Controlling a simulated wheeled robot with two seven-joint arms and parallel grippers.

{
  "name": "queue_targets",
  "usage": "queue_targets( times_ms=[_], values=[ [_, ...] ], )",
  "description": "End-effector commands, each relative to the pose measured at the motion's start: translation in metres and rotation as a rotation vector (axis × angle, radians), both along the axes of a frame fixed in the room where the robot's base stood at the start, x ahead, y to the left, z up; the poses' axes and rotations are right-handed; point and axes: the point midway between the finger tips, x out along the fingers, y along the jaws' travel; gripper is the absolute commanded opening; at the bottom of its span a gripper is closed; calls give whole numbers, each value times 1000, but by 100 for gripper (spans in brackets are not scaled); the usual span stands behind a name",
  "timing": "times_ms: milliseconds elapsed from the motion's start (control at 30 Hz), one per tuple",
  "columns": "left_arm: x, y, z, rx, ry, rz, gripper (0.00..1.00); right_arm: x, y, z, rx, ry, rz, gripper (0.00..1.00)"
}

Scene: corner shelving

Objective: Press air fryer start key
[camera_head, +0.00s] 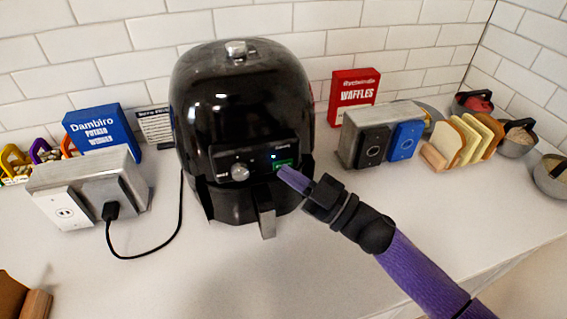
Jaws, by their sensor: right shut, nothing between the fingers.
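The black air fryer (235,100) stands upright on the white counter, its front facing me. Its control panel (257,158) carries a silver knob (240,172) and a small lit green key area (284,163) to the right of the knob. The drawer handle (266,216) sticks out below. My right gripper (282,172) comes in from the lower right, shut and empty. Its purple fingertips are at the lower right of the panel, just below the green key, covering part of it. Whether they touch the panel I cannot tell. My left gripper is not in view.
A power outlet box (75,190) with a plugged-in black cord stands at left. A blue box (100,128) is behind it. A red waffles box (352,94), a toaster (375,136), bread slices (465,140) and bowls (517,138) are at right.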

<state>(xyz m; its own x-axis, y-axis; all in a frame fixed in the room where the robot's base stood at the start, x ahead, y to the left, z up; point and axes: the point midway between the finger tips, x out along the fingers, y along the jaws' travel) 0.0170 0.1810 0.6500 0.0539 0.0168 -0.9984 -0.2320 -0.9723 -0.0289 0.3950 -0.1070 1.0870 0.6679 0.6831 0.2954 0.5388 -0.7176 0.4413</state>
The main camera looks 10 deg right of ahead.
Motion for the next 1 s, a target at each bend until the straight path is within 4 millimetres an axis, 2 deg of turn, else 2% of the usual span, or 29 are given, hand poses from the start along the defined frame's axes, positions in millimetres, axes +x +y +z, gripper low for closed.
queue_targets(
  times_ms=[500,800,1000],
  values=[
    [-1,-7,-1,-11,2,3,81,3,0,0,0,0,0,0],
    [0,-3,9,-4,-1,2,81,-11,-1,1,-1,1,0,0],
    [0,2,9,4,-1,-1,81,-12,-1,0,0,0,0,0]
  ],
)
